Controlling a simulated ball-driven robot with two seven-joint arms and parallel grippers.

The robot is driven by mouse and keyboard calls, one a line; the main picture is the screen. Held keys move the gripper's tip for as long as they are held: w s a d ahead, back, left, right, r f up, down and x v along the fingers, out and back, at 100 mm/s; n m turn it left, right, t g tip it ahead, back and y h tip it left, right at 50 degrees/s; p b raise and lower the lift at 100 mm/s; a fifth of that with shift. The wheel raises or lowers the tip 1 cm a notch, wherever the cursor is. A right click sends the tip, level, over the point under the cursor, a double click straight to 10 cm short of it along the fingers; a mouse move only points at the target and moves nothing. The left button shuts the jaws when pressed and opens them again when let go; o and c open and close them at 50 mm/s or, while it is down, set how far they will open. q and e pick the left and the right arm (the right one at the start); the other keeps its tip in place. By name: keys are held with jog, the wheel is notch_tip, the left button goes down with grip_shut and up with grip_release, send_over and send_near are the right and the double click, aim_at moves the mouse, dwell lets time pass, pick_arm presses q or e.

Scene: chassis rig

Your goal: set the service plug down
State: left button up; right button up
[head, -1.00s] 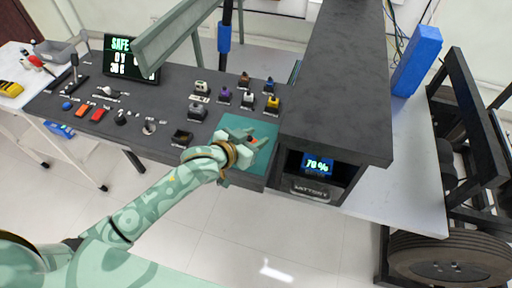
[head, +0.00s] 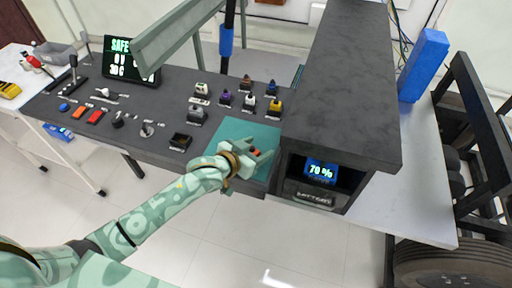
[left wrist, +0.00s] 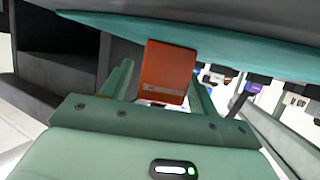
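The service plug is an orange-red block with faint lettering (left wrist: 168,72). In the head view only a small orange part of it shows (head: 256,152), over the teal mat (head: 232,129) on the dark console. My left gripper (head: 263,151) is low over the mat, with a finger on each side of the plug. In the left wrist view the fingers (left wrist: 162,88) stand apart, with a gap between the left finger and the plug. The plug's far end meets the teal surface there. My right gripper is in neither view.
A dark cabinet with a 70 % display (head: 320,171) stands just right of the mat. Several coloured connectors (head: 248,102) stand behind the mat, and an empty dark socket (head: 180,141) lies left of it. A grey-green beam (head: 185,35) hangs above the console.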

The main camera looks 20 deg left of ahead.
pick_arm(q)
jog(key=shift+r, duration=0.1)
jog(key=shift+s+a+r, duration=0.1)
jog(key=shift+s+r, duration=0.1)
jog(key=shift+s, duration=0.05)
jog(key=p+v, duration=0.4)
jog(key=v, duration=0.7)
jog(key=shift+s+a, duration=0.15)
jog(key=shift+s, duration=0.05)
